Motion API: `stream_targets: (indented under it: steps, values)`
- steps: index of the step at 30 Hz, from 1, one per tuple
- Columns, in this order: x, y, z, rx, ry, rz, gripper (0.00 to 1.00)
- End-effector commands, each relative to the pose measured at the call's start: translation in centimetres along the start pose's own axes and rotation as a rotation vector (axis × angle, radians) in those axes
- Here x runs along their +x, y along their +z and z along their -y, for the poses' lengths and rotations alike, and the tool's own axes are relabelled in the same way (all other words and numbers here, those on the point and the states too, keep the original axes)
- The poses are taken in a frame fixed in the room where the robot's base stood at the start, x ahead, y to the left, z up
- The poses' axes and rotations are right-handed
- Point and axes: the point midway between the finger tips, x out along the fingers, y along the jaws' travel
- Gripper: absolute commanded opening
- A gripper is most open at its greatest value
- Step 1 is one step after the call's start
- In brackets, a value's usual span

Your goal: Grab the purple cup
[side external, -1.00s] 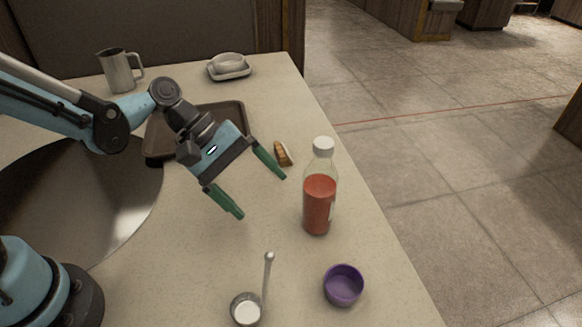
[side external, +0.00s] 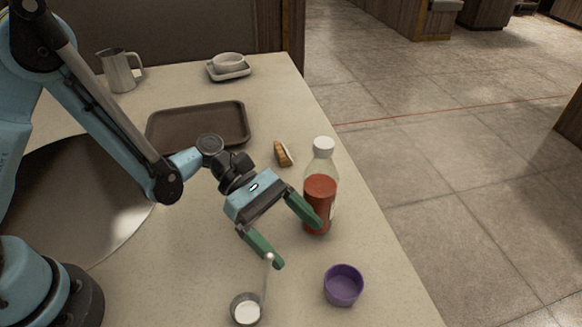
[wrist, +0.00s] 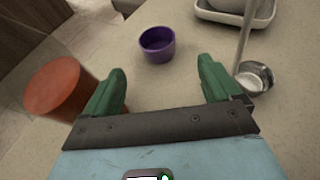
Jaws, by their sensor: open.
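The purple cup (side external: 343,287) stands upright near the right edge of the counter in the side view, and it looks empty. It also shows in the wrist view (wrist: 157,45), beyond my fingertips and between them. My gripper (side external: 298,244) has green fingers spread apart with nothing between them. It is behind and to the left of the cup in the side view, apart from it. In the wrist view my gripper (wrist: 160,80) points toward the cup.
A bottle of red sauce (side external: 320,190) stands close beside one finger. A metal ladle (side external: 246,309) with white contents lies near the other finger, its handle upright. A brown tray (side external: 160,128), a metal pitcher (side external: 119,70) and a white dish (side external: 229,68) sit farther back.

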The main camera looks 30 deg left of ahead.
Motion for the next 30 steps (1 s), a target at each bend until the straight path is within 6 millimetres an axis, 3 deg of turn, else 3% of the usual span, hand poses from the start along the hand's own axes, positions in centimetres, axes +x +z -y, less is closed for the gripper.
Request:
stream_targets:
  steps: [6,14,21,30]
  values:
    - [3.6,0.0,-0.1,0.003,-0.003,-0.002,0.91]
    - [5.5,0.1,-0.2,0.002,-0.004,-0.003,0.91]
    - [8.8,0.2,-0.4,0.003,-0.002,-0.003,0.91]
    - [10.0,0.2,-0.5,0.002,0.000,-0.004,0.91]
